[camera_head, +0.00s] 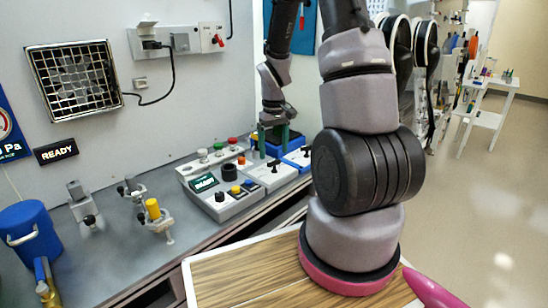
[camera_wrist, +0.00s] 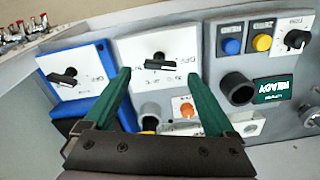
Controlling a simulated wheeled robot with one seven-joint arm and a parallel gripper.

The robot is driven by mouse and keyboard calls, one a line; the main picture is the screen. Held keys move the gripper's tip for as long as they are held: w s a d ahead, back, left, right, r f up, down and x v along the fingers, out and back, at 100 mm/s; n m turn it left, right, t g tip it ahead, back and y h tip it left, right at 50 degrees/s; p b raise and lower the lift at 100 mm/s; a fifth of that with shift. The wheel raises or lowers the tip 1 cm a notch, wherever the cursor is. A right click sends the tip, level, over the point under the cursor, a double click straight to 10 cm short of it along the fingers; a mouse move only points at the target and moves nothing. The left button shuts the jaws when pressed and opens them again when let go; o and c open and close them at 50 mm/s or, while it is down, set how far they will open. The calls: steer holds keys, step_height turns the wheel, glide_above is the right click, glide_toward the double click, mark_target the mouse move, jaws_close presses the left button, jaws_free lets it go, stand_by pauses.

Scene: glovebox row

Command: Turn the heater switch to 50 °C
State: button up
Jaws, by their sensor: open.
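Two boxes with white faces and black lever-like knobs sit side by side. The grey-sided box (camera_head: 283,179) has a black switch knob (camera_wrist: 157,62) with small marks around it, too blurred to read. The blue-sided box (camera_wrist: 48,108) has a similar knob (camera_wrist: 63,76). I cannot tell from the labels which is the heater switch. My gripper (camera_wrist: 159,75) is open, its two green fingers pointing at the grey-sided box, with that knob between and just beyond the tips in the wrist view. No contact shows. In the head view my gripper (camera_head: 276,142) hangs over these boxes.
A control panel (camera_head: 225,207) with a green display (camera_head: 204,182) and colored buttons stands to the left. Brass-like and yellow-topped valves (camera_head: 154,212) and a blue canister (camera_head: 30,235) are further left on the grey bench. An orange button (camera_wrist: 187,110) lies near the right finger.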

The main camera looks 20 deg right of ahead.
mark_target(274, 161)
steer(key=shift+f, duration=1.7)
steer(key=c, duration=1.4)
steer(key=shift+m, duration=0.3)
steer(key=m, duration=0.2)
steer(key=shift+m, duration=0.4)
steer(key=shift+w+m, duration=0.1)
steer(key=shift+m, duration=1.7)
